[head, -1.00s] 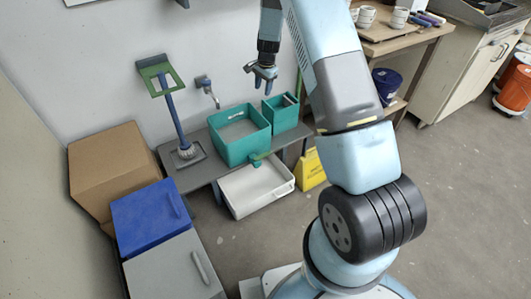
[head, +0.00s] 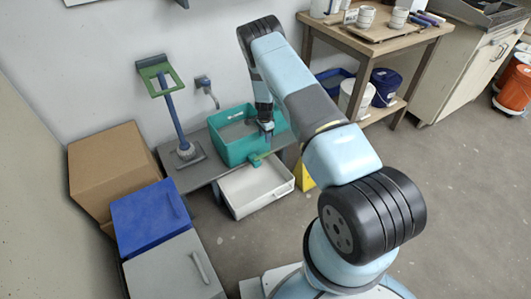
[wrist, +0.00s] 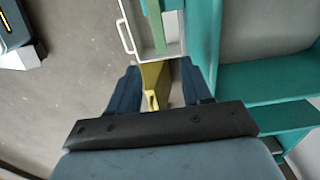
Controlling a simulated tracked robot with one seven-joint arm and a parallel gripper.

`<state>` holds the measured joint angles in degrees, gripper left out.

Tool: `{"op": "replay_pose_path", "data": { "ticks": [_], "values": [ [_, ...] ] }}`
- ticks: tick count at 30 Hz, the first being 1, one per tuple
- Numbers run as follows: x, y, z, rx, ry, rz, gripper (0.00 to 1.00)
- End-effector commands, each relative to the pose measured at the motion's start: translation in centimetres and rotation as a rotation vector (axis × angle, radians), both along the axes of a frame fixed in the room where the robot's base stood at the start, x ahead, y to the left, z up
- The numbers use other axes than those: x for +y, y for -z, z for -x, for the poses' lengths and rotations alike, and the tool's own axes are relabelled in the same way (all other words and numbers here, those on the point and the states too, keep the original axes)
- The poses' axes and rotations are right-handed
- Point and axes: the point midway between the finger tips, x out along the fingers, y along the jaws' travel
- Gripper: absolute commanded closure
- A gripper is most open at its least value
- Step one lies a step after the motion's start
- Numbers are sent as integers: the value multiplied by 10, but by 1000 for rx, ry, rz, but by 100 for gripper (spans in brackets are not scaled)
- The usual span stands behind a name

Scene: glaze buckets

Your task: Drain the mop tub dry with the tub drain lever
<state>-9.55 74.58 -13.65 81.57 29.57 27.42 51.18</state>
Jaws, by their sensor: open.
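The teal mop tub (head: 222,148) stands on a low grey bench, with a grey surface inside it; its wall shows on the right of the wrist view (wrist: 214,40). The green drain lever (head: 257,158) sticks out from the tub's front, above a white basin (head: 240,208). In the wrist view the lever (wrist: 159,35) lies ahead of the fingertips. My gripper (head: 266,127) is at the tub's right end, pointing down. Its two dark blue fingers are apart in the wrist view (wrist: 160,88), with nothing visibly held between them.
A smaller teal compartment (wrist: 270,120) is right of my gripper in the wrist view. A yellow floor sign (head: 306,178) stands below. Blue (head: 150,212) and cardboard boxes (head: 110,170) are left.

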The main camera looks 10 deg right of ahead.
Motion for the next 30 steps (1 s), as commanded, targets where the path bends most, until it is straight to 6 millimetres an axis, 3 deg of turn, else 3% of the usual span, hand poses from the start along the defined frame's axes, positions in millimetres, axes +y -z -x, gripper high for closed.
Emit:
{"op": "replay_pose_path", "data": {
  "ticks": [18,30],
  "values": [
    [0,98,1,2,-2,0,51],
    [0,125,0,0,-2,0,51]
  ]
}}
